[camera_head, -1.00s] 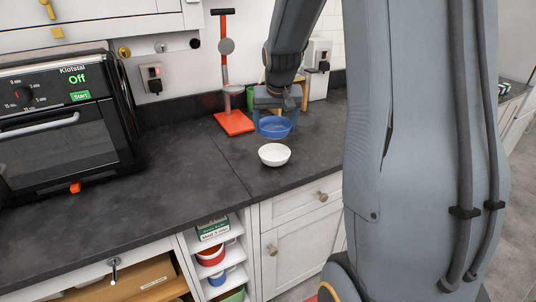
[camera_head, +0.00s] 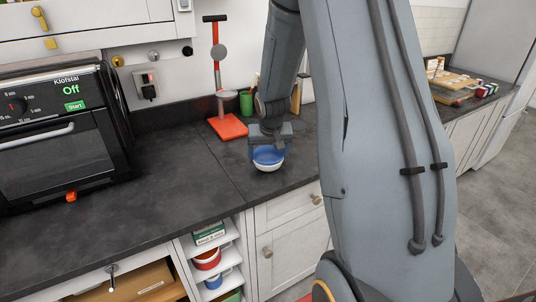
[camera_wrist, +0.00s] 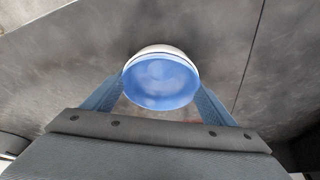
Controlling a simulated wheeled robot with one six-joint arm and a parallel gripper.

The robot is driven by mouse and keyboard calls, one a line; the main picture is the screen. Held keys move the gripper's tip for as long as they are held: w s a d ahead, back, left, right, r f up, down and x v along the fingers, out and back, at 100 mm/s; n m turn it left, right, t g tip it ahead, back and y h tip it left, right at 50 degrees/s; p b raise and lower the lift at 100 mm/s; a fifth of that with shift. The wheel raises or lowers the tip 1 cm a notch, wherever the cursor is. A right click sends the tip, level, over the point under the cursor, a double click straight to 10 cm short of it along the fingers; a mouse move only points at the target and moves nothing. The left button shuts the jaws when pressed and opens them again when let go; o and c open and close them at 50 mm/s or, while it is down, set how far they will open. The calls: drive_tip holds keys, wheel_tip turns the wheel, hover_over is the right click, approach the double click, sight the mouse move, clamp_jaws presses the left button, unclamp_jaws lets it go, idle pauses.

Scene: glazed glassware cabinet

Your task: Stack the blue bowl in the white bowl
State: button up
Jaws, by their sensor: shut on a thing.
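The blue bowl (camera_head: 268,155) is in my gripper (camera_head: 269,145), which is shut on it. In the head view the blue bowl is at the white bowl (camera_head: 267,168), whose rim and lower side show beneath it on the dark counter. In the wrist view the blue bowl (camera_wrist: 160,82) fills the middle between the two fingers (camera_wrist: 160,100), and a thin edge of the white bowl (camera_wrist: 158,48) shows behind its far side. I cannot tell whether the blue bowl rests fully on the white bowl's inside.
A black oven (camera_head: 60,135) stands at the left. A red-based stand (camera_head: 228,127) and a green cup (camera_head: 246,102) are behind the bowls. The counter (camera_head: 170,185) left of the bowls is clear, and its front edge is close to them.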

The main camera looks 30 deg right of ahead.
drive_tip(key=o, duration=1.4)
drive_tip(key=shift+w, duration=0.15)
drive_tip(key=shift+c, duration=0.2)
drive_tip(key=shift+r, duration=0.15)
drive_tip(key=b+v, duration=0.3)
drive_tip(key=v, duration=0.8)
drive_tip(key=s+a+f+n+g, duration=0.1)
drive_tip(key=s+a+f+n, duration=0.1)
drive_tip(key=s+a, duration=0.6)
drive_tip(key=s+a+f+n+g+y, duration=0.1)
drive_tip(key=s+a+f, duration=0.4)
drive_tip(key=s, duration=0.6)
drive_tip(key=a+n, duration=0.1)
drive_tip(key=a, duration=0.1)
drive_tip(key=shift+a+g+y, duration=0.3)
drive_tip(key=shift+a+g, duration=0.05)
drive_tip(key=shift+g, duration=0.05)
drive_tip(key=shift+w+f, duration=0.1)
drive_tip(key=shift+f, duration=0.05)
